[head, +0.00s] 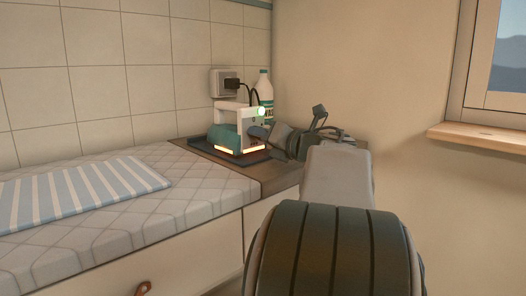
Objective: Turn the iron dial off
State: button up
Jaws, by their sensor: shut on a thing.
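The iron (225,136), teal and white, stands on a dark tray (196,143) at the far end of the counter. Orange light glows along its base, and a small green lamp (260,111) is lit on its upper right. My gripper (262,132) reaches in from the right and is shut at the iron's right side, on the iron dial. The dial is hidden by the fingers, so its setting cannot be read.
A black cord runs from the iron to a wall socket (216,80). A white bottle (265,88) stands behind it. A padded ironing surface (200,203) with a striped cloth (80,195) lies left. A window sill (480,136) is at right.

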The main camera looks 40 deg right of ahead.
jog(key=n+b, duration=0.1)
jog(key=n, duration=0.1)
jog(key=shift+f+n+b, duration=0.1)
jog(key=shift+n+b, duration=0.25)
jog(key=shift+n, duration=1.95)
jog(key=o, duration=0.6)
jog(key=s+d+p, duration=0.1)
jog(key=s+p, duration=0.1)
jog(key=s, duration=1.1)
jog(key=shift+s+p, duration=0.35)
jog(key=shift+s, duration=0.05)
jog(key=shift+d, duration=0.1)
